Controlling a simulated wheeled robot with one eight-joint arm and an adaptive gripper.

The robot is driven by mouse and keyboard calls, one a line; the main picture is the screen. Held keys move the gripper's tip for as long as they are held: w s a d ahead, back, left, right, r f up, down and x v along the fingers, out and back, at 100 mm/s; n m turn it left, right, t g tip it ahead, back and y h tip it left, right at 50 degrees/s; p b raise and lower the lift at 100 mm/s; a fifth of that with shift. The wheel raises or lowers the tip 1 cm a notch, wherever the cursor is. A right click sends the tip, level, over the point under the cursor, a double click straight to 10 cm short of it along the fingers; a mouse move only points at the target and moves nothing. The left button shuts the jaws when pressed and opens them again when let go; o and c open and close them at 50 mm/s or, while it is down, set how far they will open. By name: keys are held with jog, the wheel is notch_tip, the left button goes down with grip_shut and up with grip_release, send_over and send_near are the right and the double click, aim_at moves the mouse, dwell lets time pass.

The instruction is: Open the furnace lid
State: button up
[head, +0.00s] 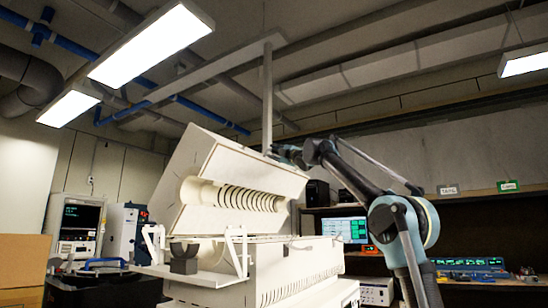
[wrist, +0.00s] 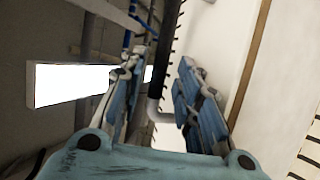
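The furnace (head: 295,268) is a cream, box-shaped unit in the middle of the head view. Its lid (head: 245,160) is raised and tilted back, showing the ribbed half-round chamber (head: 245,199) inside it. My gripper (head: 284,153) is at the upper right edge of the lid; its fingertips are too small there to make out. In the wrist view, the two blue fingers (wrist: 160,95) are spread apart. A dark rod (wrist: 168,50) with a bent end, perhaps the lid's handle, runs between them, with gaps on both sides. The lid's pale outer face (wrist: 215,45) appears at the right.
Instruments with a screen (head: 78,225) stand at the left beside a cardboard box (head: 22,262). A monitor (head: 345,230) and a shelf (head: 470,196) are behind at the right. A ceiling lamp (head: 152,45) hangs above left.

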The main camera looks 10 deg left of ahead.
jog(key=shift+w+a+r, duration=0.25)
jog(key=shift+w+a, duration=0.15)
jog(key=shift+a, duration=0.05)
grip_shut()
